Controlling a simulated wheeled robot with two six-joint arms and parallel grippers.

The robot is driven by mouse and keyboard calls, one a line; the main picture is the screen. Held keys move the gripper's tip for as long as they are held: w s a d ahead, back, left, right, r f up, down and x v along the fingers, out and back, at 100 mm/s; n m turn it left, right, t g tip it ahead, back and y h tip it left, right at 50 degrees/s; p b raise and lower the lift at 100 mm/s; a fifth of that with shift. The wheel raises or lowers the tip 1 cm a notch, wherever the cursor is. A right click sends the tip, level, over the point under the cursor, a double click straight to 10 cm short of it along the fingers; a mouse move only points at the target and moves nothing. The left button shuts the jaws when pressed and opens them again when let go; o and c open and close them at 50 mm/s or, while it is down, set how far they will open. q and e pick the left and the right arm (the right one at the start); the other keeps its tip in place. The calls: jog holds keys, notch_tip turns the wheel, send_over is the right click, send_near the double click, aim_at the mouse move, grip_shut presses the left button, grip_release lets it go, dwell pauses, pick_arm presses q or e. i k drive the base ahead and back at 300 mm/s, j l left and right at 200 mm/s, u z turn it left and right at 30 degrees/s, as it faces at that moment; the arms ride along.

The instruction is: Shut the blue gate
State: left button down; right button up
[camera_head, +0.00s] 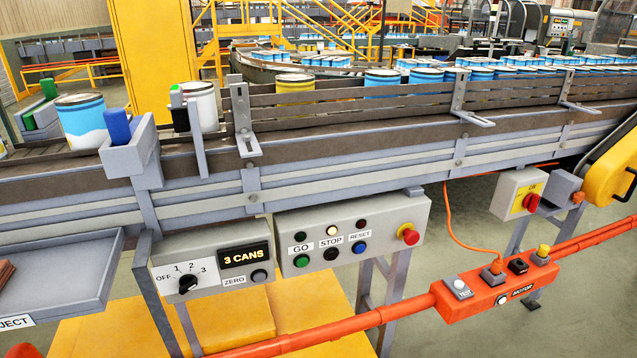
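A blue upright block (118,127), the only blue gate-like part that I can make out, stands in a grey bracket (135,152) on the near side of the conveyor at the left. I cannot tell from this view whether it is open or shut. A blue and white can (83,122) stands on the belt just behind and left of it. A white can (201,105) stands to its right, behind a thin grey upright with a small green block (176,96). Neither of my grippers shows.
Green blocks (40,112) stand across the belt at far left. A yellow can (295,86) and several blue ones stand behind the rails. Below are the counter box reading 3 CANS (245,256), a button box (352,237), an orange motor bar (495,290) and a reject tray (75,285).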

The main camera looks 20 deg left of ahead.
aim_at(121, 133)
jog(key=u, duration=1.4)
